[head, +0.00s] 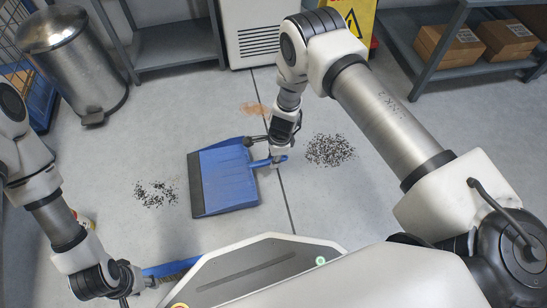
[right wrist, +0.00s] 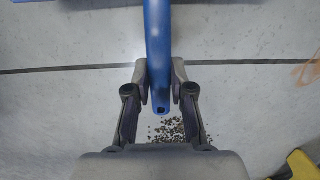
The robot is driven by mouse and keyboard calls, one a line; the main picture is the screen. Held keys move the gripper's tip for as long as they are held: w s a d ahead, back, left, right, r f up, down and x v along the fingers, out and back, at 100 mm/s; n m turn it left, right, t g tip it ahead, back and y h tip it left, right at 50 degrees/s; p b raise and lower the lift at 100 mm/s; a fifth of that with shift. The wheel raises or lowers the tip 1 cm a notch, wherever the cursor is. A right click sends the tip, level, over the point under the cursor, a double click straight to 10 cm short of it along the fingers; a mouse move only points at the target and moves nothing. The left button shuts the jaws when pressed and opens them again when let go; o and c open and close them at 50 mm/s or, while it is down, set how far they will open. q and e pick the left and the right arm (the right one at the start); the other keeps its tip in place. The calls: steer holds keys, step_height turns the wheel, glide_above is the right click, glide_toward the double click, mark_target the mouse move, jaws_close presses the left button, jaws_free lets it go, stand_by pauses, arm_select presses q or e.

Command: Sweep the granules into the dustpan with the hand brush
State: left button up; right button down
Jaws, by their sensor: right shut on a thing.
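The blue dustpan (head: 228,178) lies on the floor with its dark lip facing left and its handle to the right. My right gripper (head: 277,158) is shut on the blue handle (right wrist: 158,50), which passes between its fingers in the right wrist view. One patch of dark granules (head: 155,193) lies left of the dustpan. Another patch (head: 330,150) lies to the right of the handle. The hand brush (head: 172,267), blue with brownish bristles, is partly hidden by my body at the bottom. My left gripper (head: 150,281) is beside it; its fingers are too small to read.
A steel pedal bin (head: 75,60) stands at the upper left. Grey shelving (head: 175,47) and a white cabinet (head: 255,30) stand at the back. A yellow sign (head: 362,14) and a shelf with boxes (head: 450,47) are at upper right. A brownish stain (head: 255,108) marks the floor.

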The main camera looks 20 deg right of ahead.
steer(key=shift+f+b, duration=0.45)
steer(key=shift+f, duration=0.25)
steer(key=c, duration=0.9)
jaws_free()
steer(key=shift+r, duration=0.1)
steer(key=r, duration=0.4)
steer(key=d+r, duration=0.1)
steer(key=r, duration=0.6)
steer(key=shift+s+d+r, duration=0.1)
steer(key=shift+d+r, duration=0.25)
steer(key=shift+d, duration=0.05)
